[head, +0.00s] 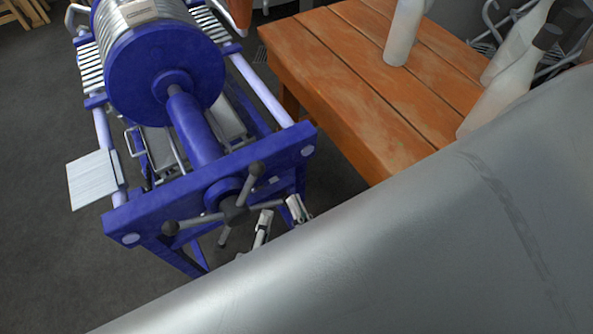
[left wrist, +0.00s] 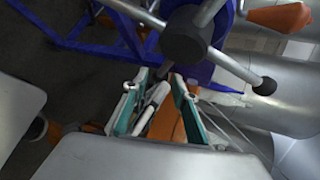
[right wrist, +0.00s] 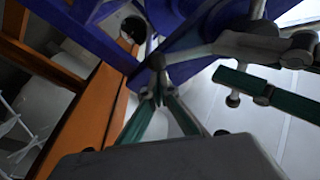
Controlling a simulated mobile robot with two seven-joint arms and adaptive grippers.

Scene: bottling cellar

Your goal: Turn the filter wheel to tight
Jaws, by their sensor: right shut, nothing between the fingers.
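The filter wheel (head: 234,210) is a dark hub with several grey spokes ending in dark knobs, on the front of the blue filter press (head: 208,185). In the head view, grey finger parts show right of the wheel; a large grey arm hides the rest.
A wooden table (head: 375,85) stands right of the press, with a pale bottle (head: 404,35) and several more bottles near its right edge. A flat pale plate (head: 93,178) sticks out left of the press. Dark floor (head: 45,260) is clear at left.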

